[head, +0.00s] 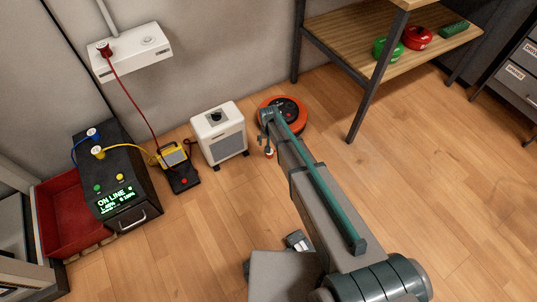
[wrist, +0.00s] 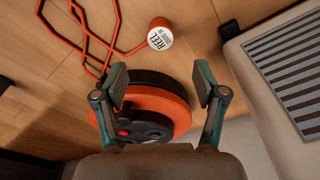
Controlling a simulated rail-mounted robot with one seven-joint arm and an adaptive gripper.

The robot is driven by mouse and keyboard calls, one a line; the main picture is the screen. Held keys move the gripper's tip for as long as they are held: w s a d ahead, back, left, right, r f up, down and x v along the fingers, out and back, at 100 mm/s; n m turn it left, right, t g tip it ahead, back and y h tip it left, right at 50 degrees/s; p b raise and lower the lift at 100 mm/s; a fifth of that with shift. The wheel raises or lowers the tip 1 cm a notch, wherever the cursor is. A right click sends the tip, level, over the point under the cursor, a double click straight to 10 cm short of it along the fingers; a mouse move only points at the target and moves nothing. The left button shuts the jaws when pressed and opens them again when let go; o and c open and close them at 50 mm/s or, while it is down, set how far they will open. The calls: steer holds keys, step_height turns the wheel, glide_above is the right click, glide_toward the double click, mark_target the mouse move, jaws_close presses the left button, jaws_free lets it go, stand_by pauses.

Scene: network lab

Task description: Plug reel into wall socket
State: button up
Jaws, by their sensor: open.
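The orange and black cable reel (head: 296,107) lies on the floor by the wall, beside the white heater. In the wrist view the reel (wrist: 178,100) shows behind and between my fingers. Its plug (wrist: 160,36), a white-faced orange cylinder marked REEL, lies on the wooden floor beyond my fingertips, with the orange cord looping left. My gripper (wrist: 160,82) is open and empty, apart from the plug. In the head view my gripper (head: 266,135) is low at the reel's left side. The white wall socket (head: 135,62) has a red plug in its left outlet; its right outlet is free.
The heater (head: 218,135) stands close left of the reel. A red cable hangs from the socket to a yellow-black device (head: 175,157). A black power unit (head: 118,175) sits by a red tray (head: 62,215). A wooden shelf (head: 345,35) stands right; floor on the right is clear.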

steer(key=shift+w+f+b, duration=0.15)
steer(key=shift+f+b, duration=0.35)
steer(key=shift+f, duration=0.95)
steer(key=shift+w+f+b, duration=0.15)
steer(key=shift+f+b, duration=0.35)
steer(key=shift+f, duration=0.9)
steer(key=f+b, duration=0.2)
steer(key=f, duration=0.1)
steer(key=f+b, duration=0.1)
steer(key=f, duration=0.1)
steer(key=shift+w+f, duration=0.1)
steer(key=shift+w, duration=0.15)
steer(key=shift+c, duration=0.2)
steer(key=c, duration=1.1)
steer(key=shift+c, duration=0.2)
